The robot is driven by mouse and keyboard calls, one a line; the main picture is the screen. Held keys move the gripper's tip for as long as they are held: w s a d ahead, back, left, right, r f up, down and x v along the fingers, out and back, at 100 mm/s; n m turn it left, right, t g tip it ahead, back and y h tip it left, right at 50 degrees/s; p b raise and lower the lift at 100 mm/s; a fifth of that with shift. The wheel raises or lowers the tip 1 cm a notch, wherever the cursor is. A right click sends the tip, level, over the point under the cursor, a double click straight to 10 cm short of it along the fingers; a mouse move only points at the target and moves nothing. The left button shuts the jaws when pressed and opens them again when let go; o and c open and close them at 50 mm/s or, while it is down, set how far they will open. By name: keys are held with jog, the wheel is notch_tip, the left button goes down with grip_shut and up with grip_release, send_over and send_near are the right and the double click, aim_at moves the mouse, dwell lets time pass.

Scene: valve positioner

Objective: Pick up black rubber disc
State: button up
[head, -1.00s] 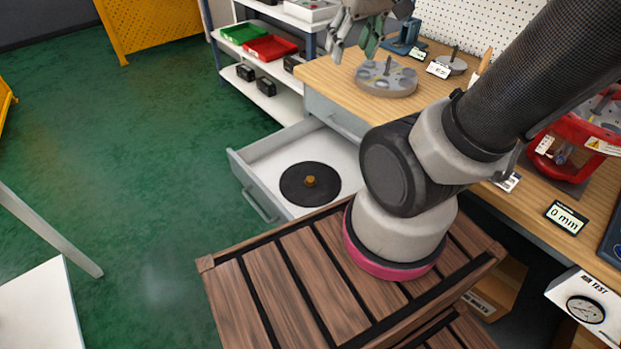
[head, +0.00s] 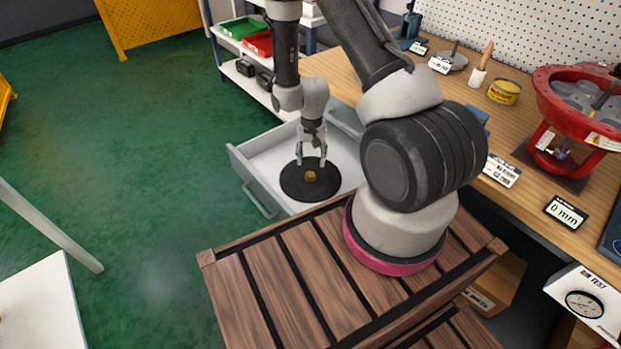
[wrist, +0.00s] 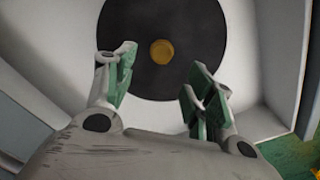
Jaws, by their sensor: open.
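The black rubber disc (head: 298,188) lies flat in the open drawer, with a small brass-coloured knob (head: 310,176) at its centre. In the wrist view the disc (wrist: 205,50) shows ahead of the fingers, with the yellow knob (wrist: 162,51) near its middle. My gripper (head: 311,161) points down above the disc, open and empty. In the wrist view its green-padded fingers (wrist: 160,88) are spread, one to each side of the knob and nearer the camera. The gap between fingertips and knob is hard to judge.
The grey drawer (head: 245,185) juts out below the wooden workbench (head: 520,120); its walls surround the disc. A slatted wooden top (head: 270,290) lies in front. Shelves with green (head: 242,29) and red bins stand behind. Open green floor is at left.

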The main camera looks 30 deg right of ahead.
aim_at(310, 174)
notch_tip(310, 174, down, 8)
jog(key=shift+w+a+f, duration=0.1)
jog(key=shift+a, duration=0.05)
dwell(0.3)
grip_shut()
